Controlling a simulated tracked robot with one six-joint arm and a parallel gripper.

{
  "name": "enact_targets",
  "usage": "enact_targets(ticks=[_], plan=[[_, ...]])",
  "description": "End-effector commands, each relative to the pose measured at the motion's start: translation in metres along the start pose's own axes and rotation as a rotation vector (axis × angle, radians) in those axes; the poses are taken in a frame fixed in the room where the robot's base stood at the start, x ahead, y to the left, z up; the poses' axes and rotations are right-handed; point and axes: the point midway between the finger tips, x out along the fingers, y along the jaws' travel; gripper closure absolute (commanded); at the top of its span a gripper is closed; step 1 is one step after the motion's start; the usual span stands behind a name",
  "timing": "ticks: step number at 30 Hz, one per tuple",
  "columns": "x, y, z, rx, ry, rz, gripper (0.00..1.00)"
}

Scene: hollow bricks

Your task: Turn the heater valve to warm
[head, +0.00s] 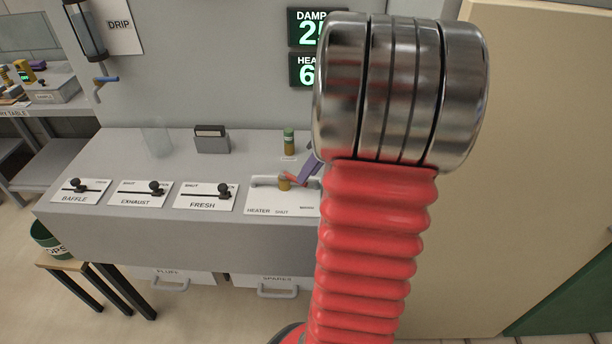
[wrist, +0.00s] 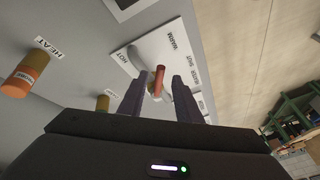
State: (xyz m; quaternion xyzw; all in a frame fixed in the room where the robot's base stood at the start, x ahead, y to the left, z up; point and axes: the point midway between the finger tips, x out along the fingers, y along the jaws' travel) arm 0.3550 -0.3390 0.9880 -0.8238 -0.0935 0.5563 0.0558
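The heater valve (head: 285,184) has a red lever and a brass-coloured hub on a white plate (head: 262,203) at the console's front right. In the wrist view, the plate (wrist: 130,51) reads HOT, WARM and HEATER SHUT, and the red lever (wrist: 158,80) stands over a pale curved part. My gripper (wrist: 159,83) has its two purple fingers apart on either side of the lever, with gaps visible on both sides. In the head view, one purple finger (head: 311,160) shows above the valve. My arm hides the plate's right end. I cannot tell which mark the lever points to.
BAFFLE (head: 79,190), EXHAUST (head: 139,192) and FRESH (head: 206,195) sliders lie to the left. A green-and-tan cylinder (head: 289,142), a grey card box (head: 211,139) and a clear glass (head: 157,140) stand behind. An orange HEAT cylinder (wrist: 25,75) shows in the wrist view.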

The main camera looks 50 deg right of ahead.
Motion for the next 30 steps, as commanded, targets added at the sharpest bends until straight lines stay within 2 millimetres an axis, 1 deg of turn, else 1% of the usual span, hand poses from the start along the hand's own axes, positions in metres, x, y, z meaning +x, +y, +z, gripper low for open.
enact_targets(ticks=[1,3,6,16,30], plan=[[0.007,0.000,0.000,0.000,-0.001,-0.002,0.69],[0.015,0.000,0.000,0.000,-0.001,-0.002,0.69],[0.022,0.000,0.000,-0.001,-0.001,-0.001,0.69],[0.025,0.000,0.000,-0.001,0.000,0.000,0.69],[0.024,0.000,0.000,-0.001,0.000,0.000,1.00]])
